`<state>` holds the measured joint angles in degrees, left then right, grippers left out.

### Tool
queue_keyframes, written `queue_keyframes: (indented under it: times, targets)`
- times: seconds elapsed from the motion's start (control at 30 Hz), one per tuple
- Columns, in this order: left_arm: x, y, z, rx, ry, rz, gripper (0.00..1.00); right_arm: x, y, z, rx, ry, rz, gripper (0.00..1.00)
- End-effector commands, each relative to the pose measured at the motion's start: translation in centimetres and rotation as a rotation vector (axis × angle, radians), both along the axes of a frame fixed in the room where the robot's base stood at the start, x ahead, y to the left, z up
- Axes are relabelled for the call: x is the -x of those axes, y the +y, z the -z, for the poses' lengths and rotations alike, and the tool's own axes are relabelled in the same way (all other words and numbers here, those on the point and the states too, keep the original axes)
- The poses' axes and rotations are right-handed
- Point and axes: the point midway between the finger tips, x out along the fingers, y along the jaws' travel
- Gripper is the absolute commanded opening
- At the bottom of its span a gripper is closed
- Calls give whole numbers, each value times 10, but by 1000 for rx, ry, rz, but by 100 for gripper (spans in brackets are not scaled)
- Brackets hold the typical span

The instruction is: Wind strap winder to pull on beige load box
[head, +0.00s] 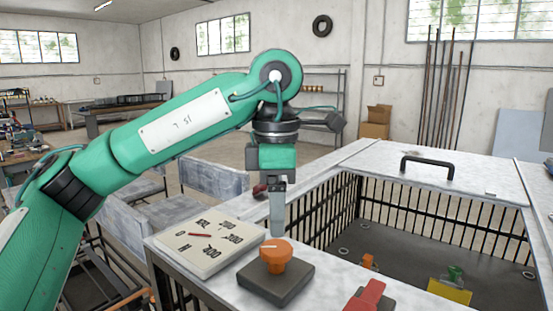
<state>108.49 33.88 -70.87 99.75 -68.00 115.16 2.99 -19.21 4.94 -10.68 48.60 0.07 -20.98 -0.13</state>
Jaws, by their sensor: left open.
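My left gripper (277,208) points straight down above an orange knob (276,258) on a dark square base (273,283). The knob has a pale line on its top and is probably the strap winder. The fingers are seen nearly edge-on; the gripper is open, with its tips at or just above the knob's top. Whether they touch it I cannot tell. I cannot make out a beige load box or a strap in this view. My right gripper is not in view.
A pale dial board (203,256) with a red needle lies left of the knob. A red lever (368,296) is at the bottom edge. A barred pit (420,246) holds a yellow block (449,291) with a green top and a small orange part (369,261). A black handle (427,163) stands behind.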

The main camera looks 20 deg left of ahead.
Motion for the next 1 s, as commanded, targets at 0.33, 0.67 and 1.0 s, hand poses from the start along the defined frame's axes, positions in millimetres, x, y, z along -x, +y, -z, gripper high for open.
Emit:
queue_keyframes:
  times: [0.33, 0.67, 1.0]
  targets:
    - [0, 0, -58, 0, -2, -2, 70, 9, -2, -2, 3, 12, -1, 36]
    - [0, 0, -78, 0, 0, 0, 70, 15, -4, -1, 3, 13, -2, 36]
    - [0, 0, -78, 0, 0, 0, 70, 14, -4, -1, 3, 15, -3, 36]
